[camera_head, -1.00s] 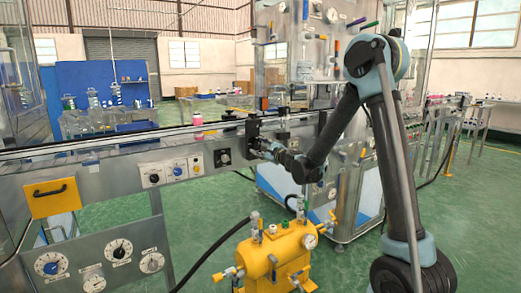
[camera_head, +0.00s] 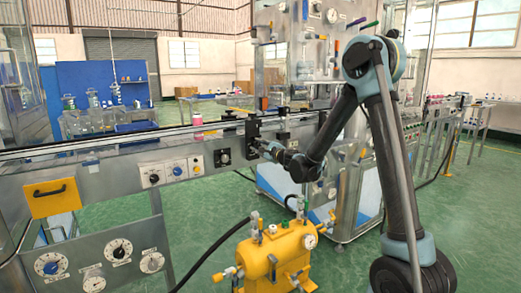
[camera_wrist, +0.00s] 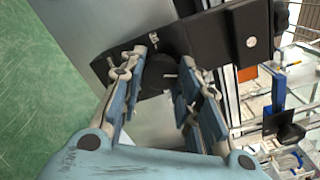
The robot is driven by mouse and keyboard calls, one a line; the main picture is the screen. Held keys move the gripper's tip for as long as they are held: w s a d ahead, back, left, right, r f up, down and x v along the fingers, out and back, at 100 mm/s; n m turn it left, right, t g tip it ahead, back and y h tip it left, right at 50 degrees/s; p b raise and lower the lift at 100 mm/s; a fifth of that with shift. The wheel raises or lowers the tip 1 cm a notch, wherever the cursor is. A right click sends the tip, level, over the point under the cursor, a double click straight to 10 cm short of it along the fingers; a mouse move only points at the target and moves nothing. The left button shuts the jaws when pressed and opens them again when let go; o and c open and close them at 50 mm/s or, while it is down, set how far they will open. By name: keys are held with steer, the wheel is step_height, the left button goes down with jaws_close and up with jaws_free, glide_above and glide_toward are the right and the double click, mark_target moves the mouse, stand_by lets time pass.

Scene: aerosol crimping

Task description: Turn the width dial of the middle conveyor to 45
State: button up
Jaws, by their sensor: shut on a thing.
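The middle conveyor (camera_head: 120,155) runs along the left with a metal side rail. My gripper (camera_head: 262,148) is at a black plate (camera_head: 253,133) on that rail. In the wrist view, my gripper (camera_wrist: 160,66) has its two blue-grey fingers on either side of a dark round knob, the width dial (camera_wrist: 157,77), and is shut on it. The knob stands out from the black plate, which also shows in the wrist view (camera_wrist: 225,35). The dial's scale and setting cannot be read; the fingers and the dark surface hide them.
A small black dial panel (camera_head: 222,157) and a white panel with a blue knob (camera_head: 177,171) sit left of my gripper. A yellow tank (camera_head: 275,258) with valves and a hose stands below. A pink-capped container (camera_head: 197,119) is on the conveyor.

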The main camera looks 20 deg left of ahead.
steer(key=shift+s+n, duration=0.1)
steer(key=shift+n, duration=0.2)
steer(key=o, duration=1.1)
steer(key=shift+c, duration=0.2)
steer(key=v, duration=1.2)
steer(key=shift+d, duration=0.1)
